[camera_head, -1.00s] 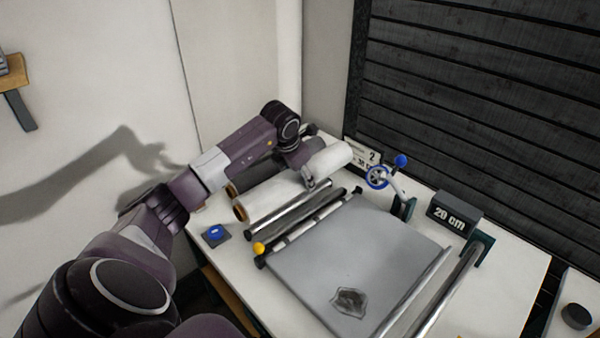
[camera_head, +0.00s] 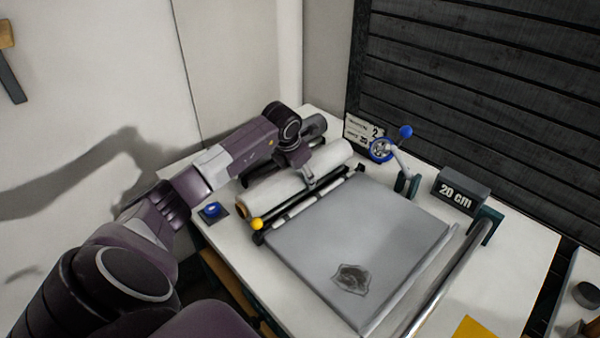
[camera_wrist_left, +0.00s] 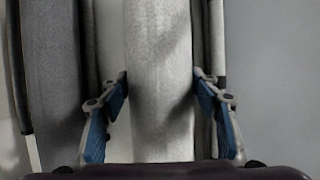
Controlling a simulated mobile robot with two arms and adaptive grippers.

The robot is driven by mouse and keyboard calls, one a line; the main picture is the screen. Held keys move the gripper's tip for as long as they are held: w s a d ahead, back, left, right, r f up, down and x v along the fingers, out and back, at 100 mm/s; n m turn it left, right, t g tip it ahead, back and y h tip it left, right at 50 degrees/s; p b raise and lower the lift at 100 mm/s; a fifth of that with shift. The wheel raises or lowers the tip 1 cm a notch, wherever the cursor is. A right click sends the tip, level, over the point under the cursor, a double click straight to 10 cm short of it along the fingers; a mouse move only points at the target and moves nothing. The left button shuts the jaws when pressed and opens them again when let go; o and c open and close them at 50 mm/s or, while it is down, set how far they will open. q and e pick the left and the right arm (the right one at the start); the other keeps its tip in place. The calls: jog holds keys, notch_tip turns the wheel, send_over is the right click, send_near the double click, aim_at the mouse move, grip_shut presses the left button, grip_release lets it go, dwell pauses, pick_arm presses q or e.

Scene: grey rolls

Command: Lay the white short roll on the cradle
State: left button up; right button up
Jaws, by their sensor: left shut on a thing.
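The white roll (camera_head: 275,193) lies lengthwise below my left gripper (camera_head: 309,183), next to the grey sheet's left edge. In the left wrist view the white roll (camera_wrist_left: 160,90) runs between the two blue-padded fingers (camera_wrist_left: 161,88), which are shut on it. The metal bars of the cradle seen earlier are now mostly hidden by the roll and my arm. I cannot tell whether the roll touches them. A dark grey roll (camera_wrist_left: 50,85) lies to the left in the wrist view. My right gripper is not in view.
A grey sheet (camera_head: 340,225) with a dark patch covers the table's middle. A yellow ball (camera_head: 257,224) sits at its left corner. A blue button (camera_head: 212,210) is left.

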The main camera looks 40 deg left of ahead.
pick_arm(q)
jog(key=shift+r, duration=0.15)
jog(key=o, duration=1.7)
jog(key=shift+c, duration=0.2)
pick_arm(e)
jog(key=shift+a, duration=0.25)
pick_arm(q)
jog(key=v, duration=1.2)
